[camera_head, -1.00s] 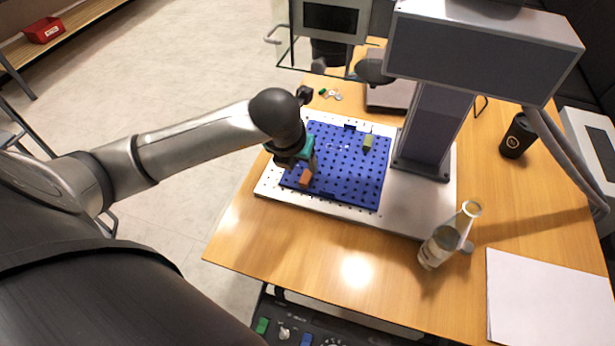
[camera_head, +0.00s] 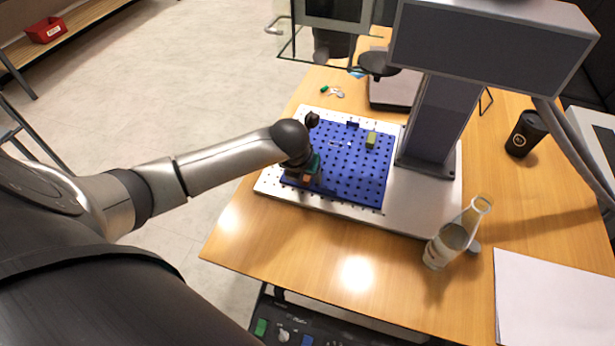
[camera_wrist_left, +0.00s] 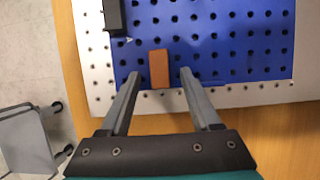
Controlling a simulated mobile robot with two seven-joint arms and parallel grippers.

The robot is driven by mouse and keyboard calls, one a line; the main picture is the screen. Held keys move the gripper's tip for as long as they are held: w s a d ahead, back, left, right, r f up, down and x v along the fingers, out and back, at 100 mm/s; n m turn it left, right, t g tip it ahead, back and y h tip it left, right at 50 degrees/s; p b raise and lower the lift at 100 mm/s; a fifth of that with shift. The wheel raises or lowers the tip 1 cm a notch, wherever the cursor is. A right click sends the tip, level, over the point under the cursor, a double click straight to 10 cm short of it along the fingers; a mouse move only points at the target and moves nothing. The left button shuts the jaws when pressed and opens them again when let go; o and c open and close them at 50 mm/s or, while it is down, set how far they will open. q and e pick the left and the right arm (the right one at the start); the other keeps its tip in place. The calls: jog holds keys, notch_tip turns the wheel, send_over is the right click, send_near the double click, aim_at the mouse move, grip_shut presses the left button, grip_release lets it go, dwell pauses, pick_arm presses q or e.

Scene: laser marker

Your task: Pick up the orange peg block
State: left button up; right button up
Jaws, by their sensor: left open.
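The orange peg block (camera_wrist_left: 159,68) stands on the blue pegboard (camera_wrist_left: 225,45) near its front edge in the left wrist view. In the head view only a small part of the orange block (camera_head: 307,178) shows beside my left gripper (camera_head: 304,180). In the wrist view my left gripper (camera_wrist_left: 163,80) is open and empty. Its two fingers lie left and right of the block, with a gap on each side, and the block lies between and slightly beyond the tips. The blue pegboard (camera_head: 350,185) also shows in the head view. My right gripper is not in view.
A yellow-green block (camera_head: 371,139) and a dark block (camera_wrist_left: 115,16) are on the pegboard. The grey marker column (camera_head: 433,120) rises right of it. A glass bottle (camera_head: 455,238), a dark cup (camera_head: 525,133) and white paper (camera_head: 550,300) are on the wooden table.

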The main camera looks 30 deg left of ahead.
pick_arm(q)
grip_shut()
dwell(0.6)
